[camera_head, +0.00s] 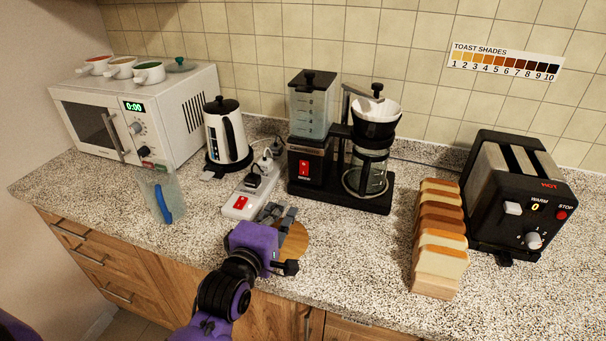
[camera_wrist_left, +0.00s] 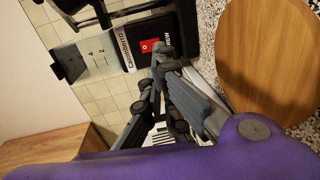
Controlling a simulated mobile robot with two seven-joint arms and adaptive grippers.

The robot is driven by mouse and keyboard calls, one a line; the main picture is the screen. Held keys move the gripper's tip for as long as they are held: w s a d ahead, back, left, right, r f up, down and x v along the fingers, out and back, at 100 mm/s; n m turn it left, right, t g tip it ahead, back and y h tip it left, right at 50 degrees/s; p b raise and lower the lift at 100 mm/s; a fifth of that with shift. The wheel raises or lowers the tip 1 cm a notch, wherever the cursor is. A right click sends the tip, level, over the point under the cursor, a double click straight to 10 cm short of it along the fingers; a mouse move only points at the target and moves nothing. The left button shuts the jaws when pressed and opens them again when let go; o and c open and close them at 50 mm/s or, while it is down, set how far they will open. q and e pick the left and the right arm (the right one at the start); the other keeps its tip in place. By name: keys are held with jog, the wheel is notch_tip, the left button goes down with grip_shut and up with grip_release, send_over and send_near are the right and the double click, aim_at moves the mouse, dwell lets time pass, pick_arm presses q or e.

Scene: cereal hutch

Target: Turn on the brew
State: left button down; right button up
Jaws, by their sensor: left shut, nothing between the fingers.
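The black coffee maker (camera_head: 340,192) stands at the back middle of the counter, with a clear water tank (camera_head: 312,112), a white filter cone and a glass carafe (camera_head: 368,172). Its red switch (camera_head: 304,169) is on the front of the block below the tank. The red switch also shows in the left wrist view (camera_wrist_left: 149,45), just beyond the fingers. My left gripper (camera_head: 284,214) is shut and empty, in front of the coffee maker and to the lower left of the switch, apart from it in the head view. My right gripper is out of view.
A white power strip (camera_head: 235,210) with a red switch and plugs lies left of my gripper. A round wooden board (camera_head: 297,244) is beneath it. A kettle (camera_head: 227,140), clear jug (camera_head: 157,190) and microwave (camera_head: 185,110) are left; bread slices (camera_head: 440,235) and a toaster (camera_head: 490,200) are right.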

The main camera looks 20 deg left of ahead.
pick_arm(q)
jog(key=shift+s, duration=0.1)
send_near(303, 175)
jog(key=w, duration=0.3)
jog(key=w+p, duration=0.1)
jog(key=w, duration=0.2)
jog(key=shift+d+f, duration=0.2)
jog(key=shift+w+f, duration=0.1)
jog(key=shift+w, duration=0.3)
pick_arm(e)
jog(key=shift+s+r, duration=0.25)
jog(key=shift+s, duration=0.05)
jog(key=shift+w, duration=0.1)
